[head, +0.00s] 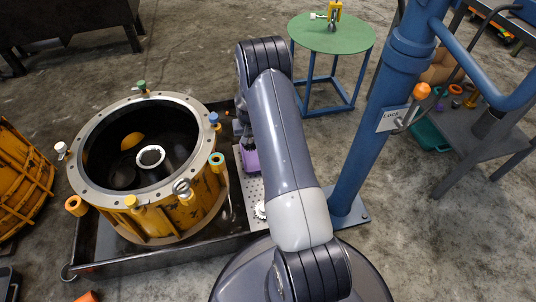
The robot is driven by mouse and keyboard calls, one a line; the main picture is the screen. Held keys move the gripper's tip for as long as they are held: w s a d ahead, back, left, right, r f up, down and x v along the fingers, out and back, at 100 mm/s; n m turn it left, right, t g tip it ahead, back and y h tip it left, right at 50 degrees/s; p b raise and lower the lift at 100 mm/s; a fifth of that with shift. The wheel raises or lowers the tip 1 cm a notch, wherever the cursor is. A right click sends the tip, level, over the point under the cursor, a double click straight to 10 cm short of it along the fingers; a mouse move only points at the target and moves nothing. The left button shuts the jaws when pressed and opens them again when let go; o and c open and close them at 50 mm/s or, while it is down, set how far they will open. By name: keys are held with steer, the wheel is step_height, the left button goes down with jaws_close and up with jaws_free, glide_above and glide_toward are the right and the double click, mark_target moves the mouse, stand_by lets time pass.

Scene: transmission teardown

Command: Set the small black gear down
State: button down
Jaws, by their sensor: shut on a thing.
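My gripper (243,137) shows only in part at the left edge of my arm, above the far part of the perforated plate (252,187). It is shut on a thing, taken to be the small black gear. The gear itself cannot be made out, since my arm and the gripper's dark parts cover that spot. A purple block (251,160) shows just below the gripper, partly behind my arm; I cannot tell whether they touch. A small white gear (260,210) lies at the near end of the plate.
A large yellow housing (172,217) stands in a dark tray (160,262) left of the plate, with colored knobs on its rim. A blue post (365,150) rises close to the right of my arm. A green round table (350,40) stands behind, and a grey bench (465,130) at right.

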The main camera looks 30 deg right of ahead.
steer(key=d+f, duration=0.2)
steer(key=f, duration=0.1)
steer(key=b, duration=0.3)
glide_toward(256, 162)
steer(key=f, duration=0.5)
steer(key=shift+w, duration=0.3)
steer(key=shift+f, duration=0.1)
steer(key=shift+f+b, duration=0.15)
steer(key=shift+b, duration=0.3)
steer(key=c, duration=1.1)
jaws_free()
steer(key=shift+c, duration=0.2)
steer(key=r+p, duration=0.1)
steer(key=r, duration=0.3)
steer(key=s+r+p, duration=0.1)
steer(key=r+p, duration=0.1)
steer(key=r, duration=0.2)
steer(key=r+p, duration=0.2)
steer(key=r, duration=0.2)
steer(key=shift+s+a+r, duration=0.2)
steer(key=shift+a, duration=0.1)
